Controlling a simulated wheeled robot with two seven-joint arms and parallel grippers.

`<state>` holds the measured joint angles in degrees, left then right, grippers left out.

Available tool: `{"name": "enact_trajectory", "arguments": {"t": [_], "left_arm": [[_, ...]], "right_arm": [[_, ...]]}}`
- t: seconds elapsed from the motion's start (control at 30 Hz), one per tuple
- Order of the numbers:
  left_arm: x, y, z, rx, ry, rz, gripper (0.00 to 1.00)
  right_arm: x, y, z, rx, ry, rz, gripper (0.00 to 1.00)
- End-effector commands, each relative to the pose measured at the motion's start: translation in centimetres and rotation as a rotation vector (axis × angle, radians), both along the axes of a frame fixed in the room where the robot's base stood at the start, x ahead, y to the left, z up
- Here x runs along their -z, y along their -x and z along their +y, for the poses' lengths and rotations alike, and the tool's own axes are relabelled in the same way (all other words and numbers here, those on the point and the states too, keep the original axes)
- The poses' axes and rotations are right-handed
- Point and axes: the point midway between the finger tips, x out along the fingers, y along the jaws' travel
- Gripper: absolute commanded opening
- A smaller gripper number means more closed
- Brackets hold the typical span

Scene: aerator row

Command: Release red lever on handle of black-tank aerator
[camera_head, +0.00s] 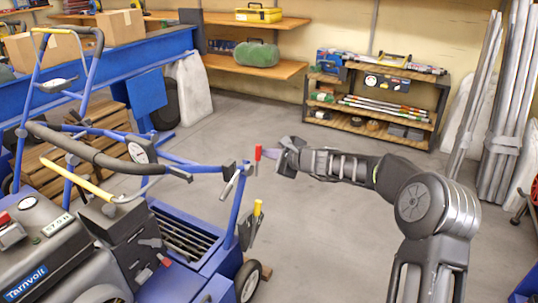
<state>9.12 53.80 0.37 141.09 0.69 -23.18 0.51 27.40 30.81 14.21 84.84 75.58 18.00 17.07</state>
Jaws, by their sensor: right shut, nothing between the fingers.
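The aerator with the dark tank (45,225) and blue frame fills the lower left, with a "Tarnvolt" label on its front. A small red lever (258,153) stands upright near the right end of its blue handle bar (205,167). My right gripper (276,154) reaches in from the right, shut and empty, with its tips just right of the red lever. I cannot tell whether they touch it. My left gripper is not in view.
A yellow-gripped lever (257,208) rises at the aerator's right side, below my right gripper. A second blue-framed machine (40,80) stands behind it. A shelf rack (375,100) stands at the back wall. The grey floor (320,235) in the middle is clear.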

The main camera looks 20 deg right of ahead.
Motion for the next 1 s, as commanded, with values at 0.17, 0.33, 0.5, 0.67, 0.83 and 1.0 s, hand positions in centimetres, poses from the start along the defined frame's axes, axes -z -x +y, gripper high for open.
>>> {"name": "enact_trajectory", "arguments": {"t": [0.17,0.33,0.5,0.67,0.83,1.0], "left_arm": [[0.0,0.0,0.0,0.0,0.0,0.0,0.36],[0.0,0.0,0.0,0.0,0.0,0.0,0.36],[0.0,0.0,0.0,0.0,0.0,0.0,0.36],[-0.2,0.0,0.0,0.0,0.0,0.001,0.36],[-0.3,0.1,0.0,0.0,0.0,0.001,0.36],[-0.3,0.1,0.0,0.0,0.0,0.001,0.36]], "right_arm": [[0.0,0.1,0.9,-0.018,-0.006,-0.001,0.0],[-0.4,0.9,0.6,-0.018,-0.008,-0.001,0.0],[-1.3,3.0,-0.4,-0.011,-0.004,-0.001,0.0],[-2.2,5.3,-1.4,-0.005,-0.001,0.0,0.0],[-2.7,6.7,-2.0,-0.002,-0.002,0.001,0.0],[-2.7,7.0,-2.1,-0.001,-0.002,0.002,0.0]]}}
